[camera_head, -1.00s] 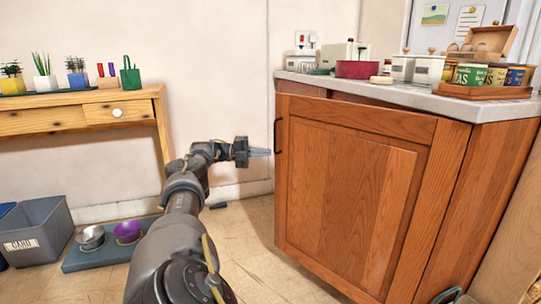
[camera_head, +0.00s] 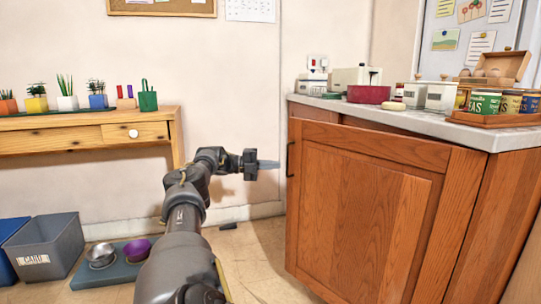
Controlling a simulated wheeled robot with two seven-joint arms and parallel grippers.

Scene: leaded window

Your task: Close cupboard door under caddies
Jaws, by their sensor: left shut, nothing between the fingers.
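The wooden cupboard door (camera_head: 365,210) stands at the right, under a pale countertop (camera_head: 400,116). It looks ajar, swung out a little from the cabinet, with a dark gap along its top edge. Its dark handle (camera_head: 290,159) is on the door's left edge. Several white caddies (camera_head: 440,97) stand on the counter above. My left gripper (camera_head: 268,165) is shut and empty, just left of the handle and pointing at it. A small gap seems to show between fingertips and handle. My right gripper is not in view.
A wooden side table (camera_head: 70,137) with potted plants stands against the left wall. A grey bin (camera_head: 47,246) and a mat with a steel bowl (camera_head: 101,255) and a purple bowl (camera_head: 137,250) are on the floor. Floor before the door is clear.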

